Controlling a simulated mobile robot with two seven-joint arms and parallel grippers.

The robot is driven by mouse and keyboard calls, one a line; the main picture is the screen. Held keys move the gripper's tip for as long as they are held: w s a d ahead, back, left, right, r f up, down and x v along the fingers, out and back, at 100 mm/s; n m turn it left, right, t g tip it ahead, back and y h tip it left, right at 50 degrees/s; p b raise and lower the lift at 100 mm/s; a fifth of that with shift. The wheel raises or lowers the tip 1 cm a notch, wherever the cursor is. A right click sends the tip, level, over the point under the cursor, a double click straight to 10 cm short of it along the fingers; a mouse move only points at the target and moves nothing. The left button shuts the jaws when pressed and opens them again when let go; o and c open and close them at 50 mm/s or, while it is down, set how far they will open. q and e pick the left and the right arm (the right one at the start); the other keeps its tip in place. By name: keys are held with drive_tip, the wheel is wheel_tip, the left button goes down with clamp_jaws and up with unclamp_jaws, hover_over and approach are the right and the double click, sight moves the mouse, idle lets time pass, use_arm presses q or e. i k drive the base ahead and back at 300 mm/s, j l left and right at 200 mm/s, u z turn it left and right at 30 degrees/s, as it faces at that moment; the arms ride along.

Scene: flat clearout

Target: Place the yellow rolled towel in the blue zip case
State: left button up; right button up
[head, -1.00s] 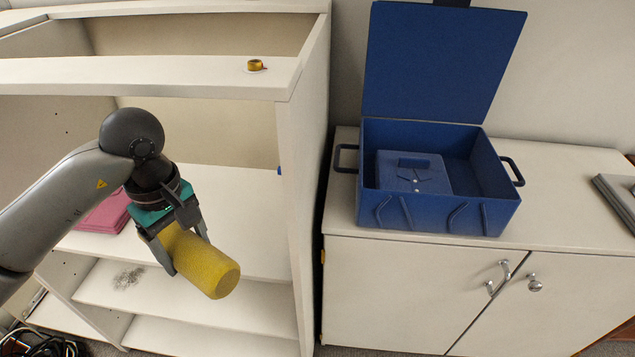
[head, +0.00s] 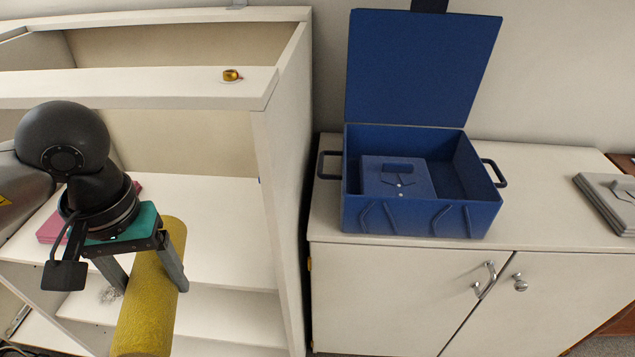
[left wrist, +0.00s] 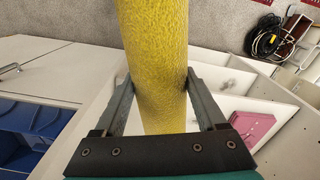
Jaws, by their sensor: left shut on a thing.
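The yellow rolled towel (head: 150,300) is held by my left gripper (head: 152,280), in front of the white shelf unit at the left of the head view. Its lower end runs to the bottom of that picture. In the left wrist view the towel (left wrist: 157,60) passes between the two fingers of my left gripper (left wrist: 158,85), which is shut on it. The blue zip case (head: 415,215) stands on the cabinet to the right with its lid (head: 420,70) up. A blue block-like piece (head: 397,178) fills its left part, and the right part looks empty. My right gripper is not in view.
A white shelf unit (head: 265,110) stands beside the low white cabinet (head: 400,270), its tall side panel between towel and case. A pink folded thing (head: 50,228) is on a shelf. A grey flat stack (head: 608,200) is at far right.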

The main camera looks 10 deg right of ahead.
sight(446, 193)
drive_tip(key=l+u, duration=0.1)
drive_tip(key=u, duration=0.85)
drive_tip(key=k+u, duration=0.15)
drive_tip(key=u, duration=0.35)
drive_tip(key=k+l+u, duration=0.1)
drive_tip(key=u, duration=0.4)
drive_tip(key=k+l+u, duration=0.1)
drive_tip(key=u, duration=0.4)
drive_tip(key=k+u, duration=0.15)
drive_tip(key=u, duration=0.3)
drive_tip(key=k+l+u, duration=0.1)
drive_tip(key=k+u, duration=0.25)
drive_tip(key=k+l+u, duration=0.1)
drive_tip(key=u, duration=0.2)
drive_tip(key=k+u, duration=0.35)
drive_tip(key=k+z, duration=0.2)
drive_tip(key=z, duration=1.15)
drive_tip(key=l+z, duration=0.1)
drive_tip(key=z, duration=0.9)
drive_tip(key=l+z, duration=0.1)
drive_tip(key=z, duration=0.9)
drive_tip(key=i+z, duration=0.1)
drive_tip(key=z, duration=0.95)
drive_tip(key=i+z, duration=0.1)
drive_tip(key=z, duration=0.4)
